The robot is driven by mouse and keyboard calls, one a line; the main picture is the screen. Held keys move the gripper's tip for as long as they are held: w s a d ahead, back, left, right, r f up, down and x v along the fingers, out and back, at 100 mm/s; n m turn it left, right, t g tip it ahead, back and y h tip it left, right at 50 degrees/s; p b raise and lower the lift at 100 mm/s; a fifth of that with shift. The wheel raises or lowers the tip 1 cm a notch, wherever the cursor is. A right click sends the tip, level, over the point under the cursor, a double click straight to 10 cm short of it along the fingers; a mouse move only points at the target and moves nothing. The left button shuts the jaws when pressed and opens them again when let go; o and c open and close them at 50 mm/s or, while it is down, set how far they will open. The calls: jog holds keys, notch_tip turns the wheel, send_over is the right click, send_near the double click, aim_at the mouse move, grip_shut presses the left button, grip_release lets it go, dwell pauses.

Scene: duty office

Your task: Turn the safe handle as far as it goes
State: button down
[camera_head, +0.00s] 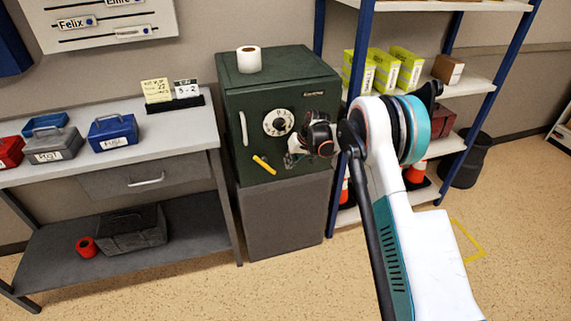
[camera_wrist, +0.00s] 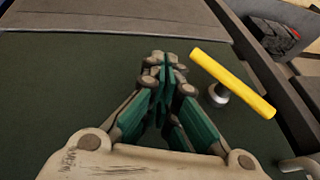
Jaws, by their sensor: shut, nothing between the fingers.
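The green safe (camera_head: 238,95) stands on a grey cabinet between the bench and the shelves. Its yellow bar handle (camera_head: 264,164) sits low on the door, tilted down to the right. In the wrist view the yellow handle (camera_wrist: 233,83) lies on a round metal hub, just right of my fingers. My gripper (camera_head: 290,160) is in front of the door, right of the handle. In the wrist view my gripper (camera_wrist: 166,65) has its fingertips together, empty, beside the handle with a small visible gap. Depth to the door is hard to judge.
A white dial (camera_head: 278,122) sits above the handle. A silver vertical pull (camera_head: 244,128) is on the door's left. A paper roll (camera_head: 249,59) stands on the safe. The bench (camera_head: 180,136) is left. Shelving (camera_head: 480,88) with boxes is right, behind my arm.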

jog(key=s+d+r+p, duration=0.1)
jog(key=d+r+p, duration=0.1)
jog(key=d+r, duration=0.3)
jog(key=shift+s+d+p, duration=0.2)
jog(key=shift+d+p, duration=0.1)
jog(key=shift+d, duration=0.95)
jog(key=shift+r, duration=0.1)
jog(key=s+d+r+m+t+h, duration=0.1)
jog(key=s+d+r, duration=0.1)
jog(key=s+r, duration=0.95)
jog(key=s+d+r+t+h, duration=0.1)
jog(key=s+d+r, duration=0.1)
jog(key=s+r, duration=0.95)
jog(key=s+d+r+m+t+h, duration=0.1)
jog(key=s+d+r, duration=0.2)
jog(key=s+r, duration=0.65)
jog(key=s+d+f, duration=0.1)
jog(key=s+f, duration=0.2)
jog(key=s, duration=0.5)
jog(key=s+d+f+t+h, duration=0.1)
jog(key=s+f, duration=0.2)
jog(key=s, duration=0.5)
jog(key=shift+s+m, duration=0.3)
jog(key=shift+s, duration=0.05)
